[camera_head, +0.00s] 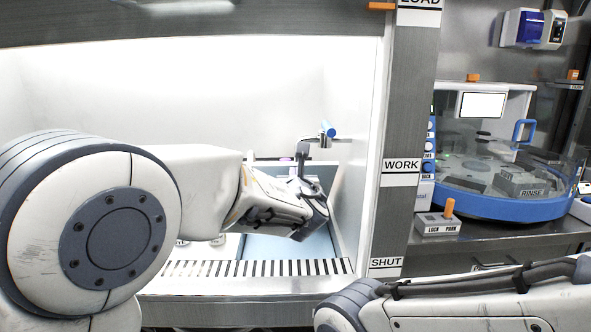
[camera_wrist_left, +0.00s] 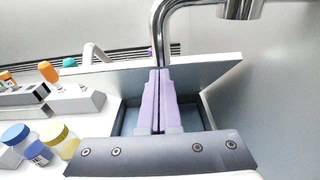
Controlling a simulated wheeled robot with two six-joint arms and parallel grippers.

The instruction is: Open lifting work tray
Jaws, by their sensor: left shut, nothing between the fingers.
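My left gripper (camera_head: 315,215) reaches into the lit cabinet, toward its right wall. In the left wrist view its lilac fingers (camera_wrist_left: 160,100) are pressed together with nothing between them. A light blue flat surface (camera_head: 285,247), perhaps the work tray, lies below the gripper, partly hidden by my arm. In the left wrist view a pale panel (camera_wrist_left: 215,73) stands tilted beyond the fingers, over a blue-grey recess (camera_wrist_left: 128,120). The fingers overlap the panel in the picture; I cannot tell whether they touch it. My right gripper is out of view.
A chrome tap-like pipe (camera_wrist_left: 157,30) rises close beyond the fingers. Bottles with blue (camera_wrist_left: 15,134) and yellow (camera_wrist_left: 54,132) caps stand at left beside a block with an orange knob (camera_wrist_left: 49,71). A post with WORK (camera_head: 401,165) and SHUT labels borders the cabinet; a blue-rimmed machine (camera_head: 510,207) stands right.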

